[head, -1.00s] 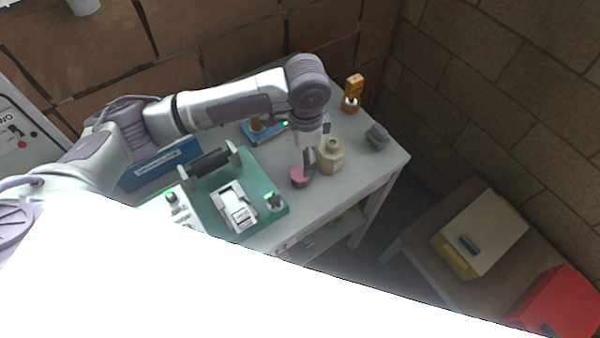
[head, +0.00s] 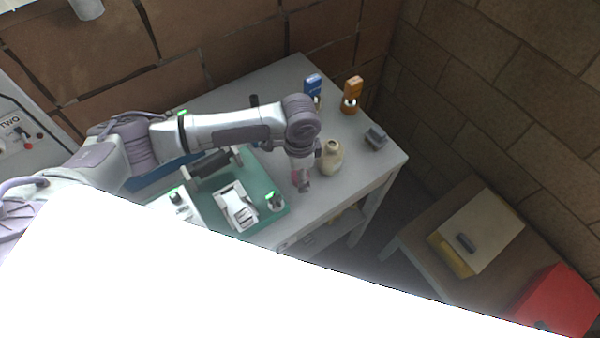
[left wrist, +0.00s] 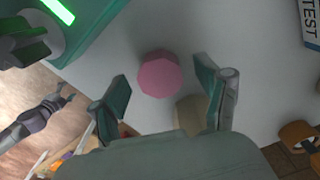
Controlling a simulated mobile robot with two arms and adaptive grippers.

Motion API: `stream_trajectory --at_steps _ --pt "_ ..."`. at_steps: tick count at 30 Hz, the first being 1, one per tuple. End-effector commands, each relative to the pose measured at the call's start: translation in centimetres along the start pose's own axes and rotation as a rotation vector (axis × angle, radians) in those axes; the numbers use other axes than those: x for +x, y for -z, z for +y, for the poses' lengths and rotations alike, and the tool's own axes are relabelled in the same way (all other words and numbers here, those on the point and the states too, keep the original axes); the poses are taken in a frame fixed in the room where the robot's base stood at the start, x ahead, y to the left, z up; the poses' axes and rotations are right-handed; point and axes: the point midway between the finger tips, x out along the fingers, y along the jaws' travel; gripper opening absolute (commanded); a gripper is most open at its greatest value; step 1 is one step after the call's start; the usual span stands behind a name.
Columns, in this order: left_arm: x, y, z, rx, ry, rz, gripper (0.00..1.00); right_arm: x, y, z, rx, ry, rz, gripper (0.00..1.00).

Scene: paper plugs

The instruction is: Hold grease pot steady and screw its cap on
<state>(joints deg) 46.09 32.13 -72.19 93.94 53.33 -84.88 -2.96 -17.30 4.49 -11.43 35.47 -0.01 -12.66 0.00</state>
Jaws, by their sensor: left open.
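The pink cap (head: 295,175) lies on the grey table near its front edge, mostly hidden by my left gripper in the head view. In the left wrist view the cap (left wrist: 158,74) shows as a pink many-sided disc between the fingers, touching neither. My left gripper (head: 303,185) is open above it. The beige grease pot (head: 332,160) stands upright and uncapped just right of the gripper. In the left wrist view the pot (left wrist: 190,114) is partly hidden behind the right finger. A grey arm end, likely my right gripper (left wrist: 65,93), shows small at lower left; its jaws are unclear.
A green base (head: 262,172) with a roller and white device lies left of the gripper. Table (head: 345,190) is free in front of the pot.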

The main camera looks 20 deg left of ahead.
Motion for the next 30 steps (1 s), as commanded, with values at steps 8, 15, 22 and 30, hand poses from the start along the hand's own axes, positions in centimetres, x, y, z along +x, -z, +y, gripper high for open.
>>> stream_trajectory --at_steps 8,15,22,30 --pt "0.19 0.04 0.01 0.001 0.001 0.001 0.75 0.01 0.14 0.27 -0.002 -0.003 0.003 0.74" --pt "0.17 0.04 0.0 0.001 0.001 0.001 0.5 0.01 0.17 0.32 -0.002 -0.004 0.003 0.74" --pt "0.15 0.04 -0.01 0.001 0.001 0.001 0.22 0.0 0.2 0.31 -0.002 -0.004 0.004 0.74" --pt "-0.02 0.05 -0.03 0.001 0.001 0.002 0.22 0.08 0.21 0.29 -0.002 -0.003 0.004 0.74"
